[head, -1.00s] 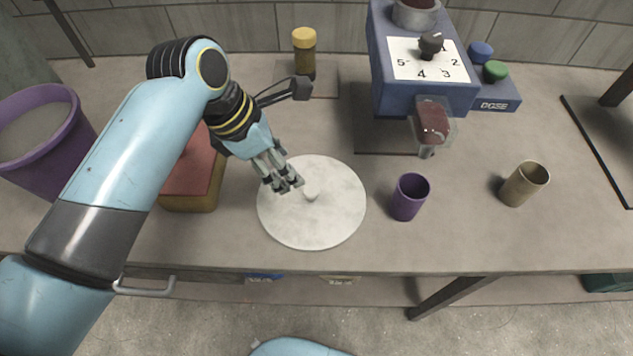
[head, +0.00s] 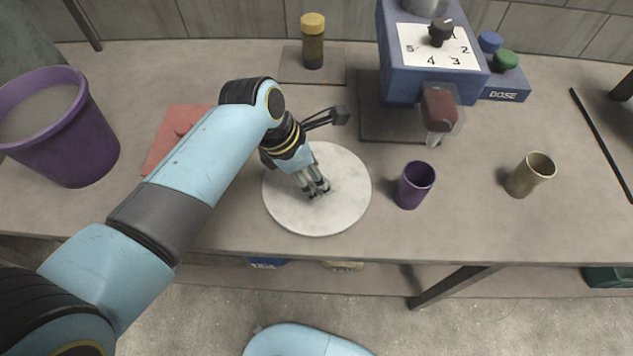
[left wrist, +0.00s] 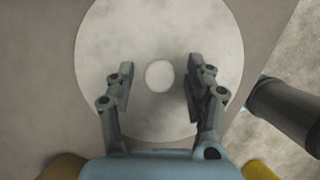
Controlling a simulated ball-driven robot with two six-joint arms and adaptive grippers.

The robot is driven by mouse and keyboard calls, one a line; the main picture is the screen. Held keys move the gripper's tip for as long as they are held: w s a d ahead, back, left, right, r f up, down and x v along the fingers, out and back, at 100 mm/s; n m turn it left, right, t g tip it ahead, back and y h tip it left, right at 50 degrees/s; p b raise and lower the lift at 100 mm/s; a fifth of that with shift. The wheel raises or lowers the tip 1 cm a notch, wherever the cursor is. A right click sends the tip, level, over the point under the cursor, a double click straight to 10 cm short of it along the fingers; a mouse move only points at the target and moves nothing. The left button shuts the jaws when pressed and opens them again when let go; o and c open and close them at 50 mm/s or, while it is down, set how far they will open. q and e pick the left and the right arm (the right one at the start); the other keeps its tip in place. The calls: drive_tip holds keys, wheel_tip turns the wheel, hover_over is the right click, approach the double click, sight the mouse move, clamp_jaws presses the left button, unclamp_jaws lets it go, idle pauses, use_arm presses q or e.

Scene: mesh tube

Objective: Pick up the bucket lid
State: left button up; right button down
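The bucket lid (head: 340,212) is a round, pale grey-white disc lying flat on the table in the head view. My left gripper (head: 318,192) is over its middle. In the left wrist view the lid (left wrist: 160,30) has a small round knob (left wrist: 160,75) at its centre. The fingers of my left gripper (left wrist: 157,78) are open on either side of this knob, with a gap on both sides. In the head view the fingers hide the knob. The purple bucket (head: 80,135) stands at the left, open at the top. My right gripper is not in view.
A purple cup (head: 415,186) and a tan cup (head: 530,175) stand right of the lid. A blue dosing machine (head: 432,70) stands behind them. A yellow-capped jar (head: 313,42) is at the back. A red-topped block (head: 178,132) lies left, partly behind my arm.

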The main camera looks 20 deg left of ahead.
use_arm(q)
clamp_jaws()
